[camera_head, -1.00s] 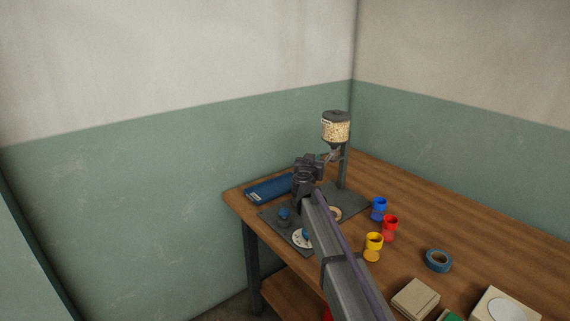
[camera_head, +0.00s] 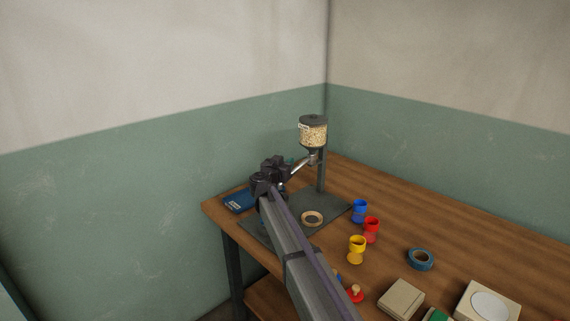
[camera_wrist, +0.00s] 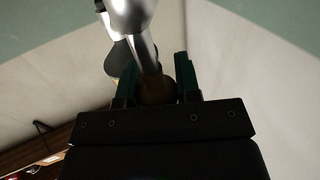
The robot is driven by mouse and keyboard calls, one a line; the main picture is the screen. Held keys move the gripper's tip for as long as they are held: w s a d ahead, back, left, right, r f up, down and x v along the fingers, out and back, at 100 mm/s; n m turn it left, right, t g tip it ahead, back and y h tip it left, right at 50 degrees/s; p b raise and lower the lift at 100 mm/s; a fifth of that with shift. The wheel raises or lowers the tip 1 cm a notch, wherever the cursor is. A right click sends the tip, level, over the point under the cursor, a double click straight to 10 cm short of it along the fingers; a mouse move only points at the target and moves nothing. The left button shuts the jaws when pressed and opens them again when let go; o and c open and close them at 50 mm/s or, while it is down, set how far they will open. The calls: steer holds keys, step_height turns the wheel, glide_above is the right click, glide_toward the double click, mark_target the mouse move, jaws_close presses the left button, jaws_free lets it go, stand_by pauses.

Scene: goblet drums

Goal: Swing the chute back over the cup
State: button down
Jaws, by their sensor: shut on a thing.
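The chute (camera_head: 299,167) is a shiny metal tube. It slants down to the left from under the hopper of grain (camera_head: 313,132). My gripper (camera_head: 287,163) is at the chute's outer end, left of the hopper stand. In the wrist view the chute (camera_wrist: 142,45) runs down between the fingers of my gripper (camera_wrist: 158,88), which are shut on a brownish handle (camera_wrist: 158,90) there. Blue (camera_head: 360,211), red (camera_head: 371,230) and yellow (camera_head: 357,250) goblet-shaped cups stand right of the mat. I see no cup under the chute's end; my arm hides part of that area.
The dark mat (camera_head: 335,203) bears a tan ring (camera_head: 312,218). A blue case (camera_head: 238,201) lies at the table's left end. Blue tape (camera_head: 420,260) and boxes (camera_head: 401,298) lie to the right. The hopper's post (camera_head: 321,176) stands behind the mat.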

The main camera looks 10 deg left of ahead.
steer(key=c, duration=0.9)
jaws_free()
steer(key=shift+o, duration=0.2)
steer(key=s+a, duration=0.2)
steer(key=s, duration=0.8)
steer(key=shift+s, duration=0.25)
steer(key=shift+a, duration=0.1)
